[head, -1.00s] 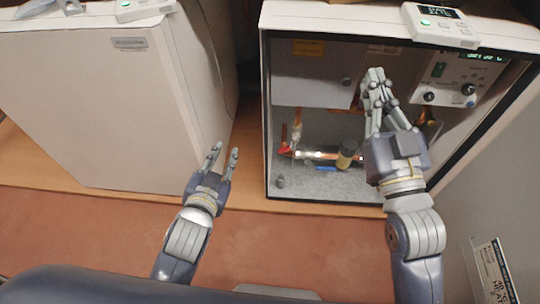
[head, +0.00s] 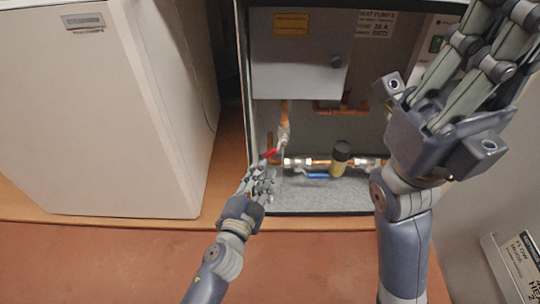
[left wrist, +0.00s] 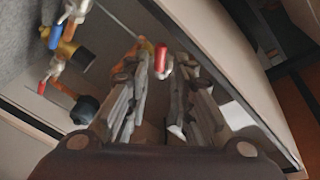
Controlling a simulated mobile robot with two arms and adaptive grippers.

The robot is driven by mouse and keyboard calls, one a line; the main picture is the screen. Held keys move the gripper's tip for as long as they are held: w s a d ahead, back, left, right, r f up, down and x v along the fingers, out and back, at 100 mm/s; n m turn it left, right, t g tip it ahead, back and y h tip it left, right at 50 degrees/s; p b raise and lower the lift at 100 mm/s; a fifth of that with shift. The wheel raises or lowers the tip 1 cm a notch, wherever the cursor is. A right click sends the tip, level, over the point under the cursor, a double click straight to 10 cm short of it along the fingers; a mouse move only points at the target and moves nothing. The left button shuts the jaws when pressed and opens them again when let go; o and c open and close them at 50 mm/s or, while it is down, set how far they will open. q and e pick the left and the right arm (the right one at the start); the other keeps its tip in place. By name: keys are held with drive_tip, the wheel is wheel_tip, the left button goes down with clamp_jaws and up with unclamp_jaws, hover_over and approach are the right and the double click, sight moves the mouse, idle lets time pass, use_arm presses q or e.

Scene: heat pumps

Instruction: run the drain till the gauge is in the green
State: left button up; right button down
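A small valve with a red handle (head: 271,153) sits at the lower left inside the open heat pump cabinet, below a vertical copper pipe (head: 284,112). My left gripper (head: 262,182) is just below this handle, at the cabinet's front edge. In the left wrist view a red handle (left wrist: 161,57) shows beyond and between the parted fingers of my left gripper (left wrist: 160,105); I cannot tell whether they touch it. My right gripper (head: 490,50) is large in front of the cabinet's right side, its tips near the top edge. I cannot make out a gauge.
A horizontal pipe run carries a blue handle (head: 317,176) and a black-and-yellow cylinder (head: 341,158). A grey box (head: 298,60) hangs above. A closed white unit (head: 105,120) stands left. A sign board (head: 515,270) is at the lower right.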

sight(269, 156)
use_arm(q)
drive_tip(key=b+x, duration=0.1)
drive_tip(key=x, duration=0.7)
clamp_jaws()
